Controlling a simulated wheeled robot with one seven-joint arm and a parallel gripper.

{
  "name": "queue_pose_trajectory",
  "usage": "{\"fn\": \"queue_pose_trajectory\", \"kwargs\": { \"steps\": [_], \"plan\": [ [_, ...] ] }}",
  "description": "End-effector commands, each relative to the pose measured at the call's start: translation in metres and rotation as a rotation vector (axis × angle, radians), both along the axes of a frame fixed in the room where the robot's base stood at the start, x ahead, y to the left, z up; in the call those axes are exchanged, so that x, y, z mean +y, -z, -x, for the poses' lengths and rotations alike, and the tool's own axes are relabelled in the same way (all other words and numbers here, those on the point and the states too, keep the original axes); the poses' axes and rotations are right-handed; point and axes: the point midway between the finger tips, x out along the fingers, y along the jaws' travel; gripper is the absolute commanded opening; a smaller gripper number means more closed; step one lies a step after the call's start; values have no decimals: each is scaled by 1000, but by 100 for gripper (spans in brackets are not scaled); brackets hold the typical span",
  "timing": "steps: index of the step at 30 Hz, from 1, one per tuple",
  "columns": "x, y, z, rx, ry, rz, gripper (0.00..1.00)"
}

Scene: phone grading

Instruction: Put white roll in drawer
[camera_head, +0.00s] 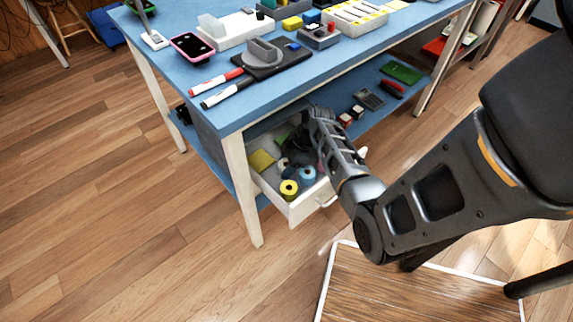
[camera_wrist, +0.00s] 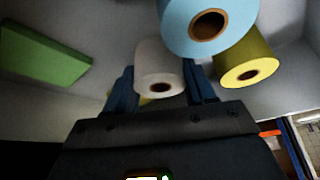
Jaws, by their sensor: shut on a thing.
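The white roll (camera_wrist: 158,66) sits between the two fingers of my gripper (camera_wrist: 162,88) in the wrist view, and the fingers are shut on it. The white drawer (camera_head: 304,208) is pulled open under the blue table in the head view. My gripper reaches down into the drawer from above. My own wrist and hand hide most of the gripper in the head view, and I cannot tell whether the roll touches the drawer floor.
In the drawer are a blue roll (camera_wrist: 205,25), a yellow roll (camera_wrist: 247,62) and a green block (camera_wrist: 42,55), close around my gripper. The table top (camera_head: 215,105) is above the drawer's back and left side. A lower blue shelf (camera_head: 372,76) lies behind.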

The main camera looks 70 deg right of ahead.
Motion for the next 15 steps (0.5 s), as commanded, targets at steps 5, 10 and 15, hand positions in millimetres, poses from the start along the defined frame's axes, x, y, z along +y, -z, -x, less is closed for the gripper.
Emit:
{"fn": "queue_pose_trajectory", "kwargs": {
  "steps": [5,10,15],
  "plan": [
    [0,2,0,-1,0,0,23],
    [0,1,0,-1,0,0,68],
    [0,1,0,-1,0,0,80]
  ]
}}
